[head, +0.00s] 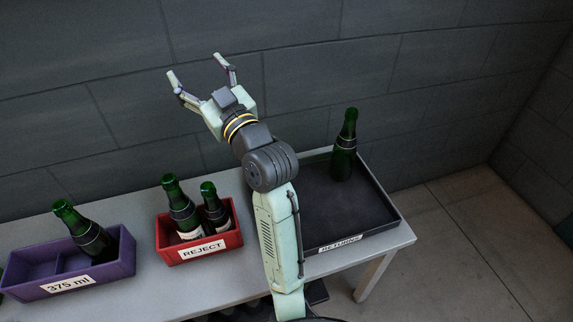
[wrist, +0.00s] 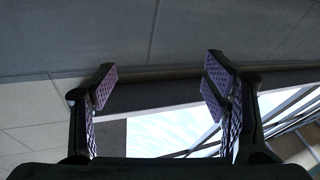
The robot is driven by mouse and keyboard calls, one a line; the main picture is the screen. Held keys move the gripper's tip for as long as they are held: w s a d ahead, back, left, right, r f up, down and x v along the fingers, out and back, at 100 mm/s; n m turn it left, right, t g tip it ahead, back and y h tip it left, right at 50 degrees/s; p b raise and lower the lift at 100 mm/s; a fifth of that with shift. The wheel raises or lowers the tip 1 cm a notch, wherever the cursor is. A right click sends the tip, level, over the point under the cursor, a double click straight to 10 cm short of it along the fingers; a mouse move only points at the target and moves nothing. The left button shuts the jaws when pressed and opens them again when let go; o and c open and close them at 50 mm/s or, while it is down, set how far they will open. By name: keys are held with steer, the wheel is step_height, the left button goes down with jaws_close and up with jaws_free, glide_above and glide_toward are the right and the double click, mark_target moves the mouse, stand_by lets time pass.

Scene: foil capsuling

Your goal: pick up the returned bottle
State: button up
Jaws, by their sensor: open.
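The returned bottle (head: 344,146) is dark green and stands upright in the black tray labelled RETURNS (head: 385,218), near its back edge. My gripper (head: 195,66) is open and empty in the head view. It is raised in front of the dark wall, up and to the left of the returned bottle and well apart from it. In the wrist view my gripper (wrist: 158,85) shows its two fingers spread with nothing between them. No bottle shows in the wrist view. My forearm crosses the left side of the RETURNS tray and hides part of it.
A red REJECT box (head: 236,241) holds two green bottles (head: 180,208) (head: 213,207). A purple 375 ml box (head: 125,265) holds one green bottle (head: 82,231). All stand on a grey table (head: 336,262) against a dark block wall (head: 320,60). The tray's right part is clear.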

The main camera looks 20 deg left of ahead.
steer(key=w+d+f+h, duration=0.1)
steer(key=w+d+f, duration=0.1)
steer(key=f, duration=0.3)
steer(key=w+d+f+g+h, duration=0.1)
steer(key=d+f, duration=0.4)
steer(key=w+d+f+m+g+h, duration=0.1)
steer(key=w+d+f+h, duration=0.1)
steer(key=f, duration=0.3)
steer(key=shift+w+d+f+p, duration=0.1)
steer(key=shift+w+d+p, duration=0.25)
steer(key=shift+d, duration=0.35)
steer(key=s+d+f+g+h, duration=0.1)
steer(key=s+d+f+g, duration=0.3)
steer(key=d+f, duration=0.7)
steer(key=p+x, duration=0.1)
steer(key=x, duration=0.2)
steer(key=p+x, duration=0.1)
steer(key=x, duration=0.3)
steer(key=p+x, duration=0.1)
steer(key=x, duration=0.2)
steer(key=shift+s+a+f, duration=0.25)
steer(key=shift+a, duration=0.15)
steer(key=shift+w+a+f, duration=0.25)
steer(key=shift+a+f, duration=0.05)
steer(key=shift+a, duration=0.15)
steer(key=shift+c, duration=0.5)
